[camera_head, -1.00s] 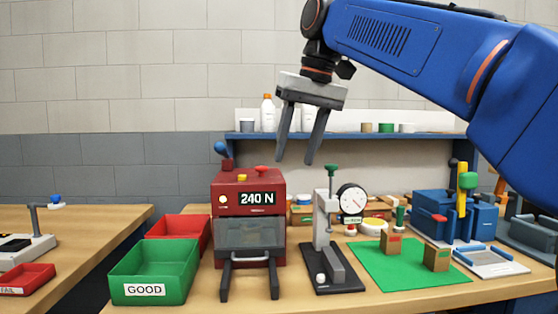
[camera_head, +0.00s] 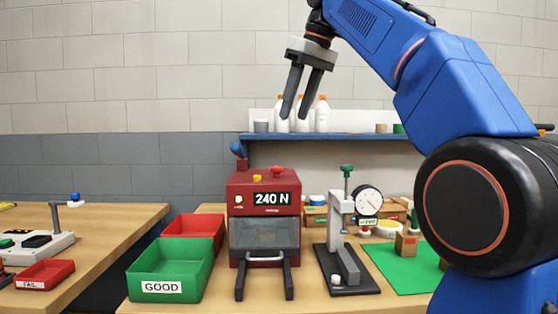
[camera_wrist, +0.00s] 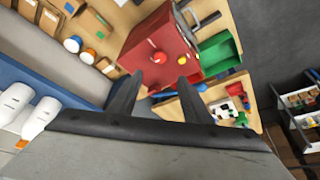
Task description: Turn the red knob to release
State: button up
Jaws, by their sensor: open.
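A red machine (camera_head: 265,192) with a "240 N" display stands on the wooden bench. A small red knob (camera_head: 277,170) sits on its top, right of a yellow button (camera_head: 257,177). My gripper (camera_head: 294,116) hangs high above the machine, open and empty, its fingers pointing down. In the wrist view the red knob (camera_wrist: 159,57) lies on the red top, between the lines of the two fingers and beyond their tips. My gripper (camera_wrist: 159,79) touches nothing there. The yellow button (camera_wrist: 182,61) shows near the right fingertip.
A blue-balled lever (camera_head: 238,150) rises at the machine's back left. A green GOOD bin (camera_head: 172,272) and a red bin (camera_head: 195,226) stand to its left. A dial gauge stand (camera_head: 345,250) is close on the right. A shelf (camera_head: 330,136) with white bottles runs behind.

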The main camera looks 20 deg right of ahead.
aim_at(279, 168)
jog(key=x, duration=1.4)
jog(key=shift+w+a+f, duration=0.1)
jog(key=shift+w+f, duration=0.05)
jog(key=c, duration=1.1)
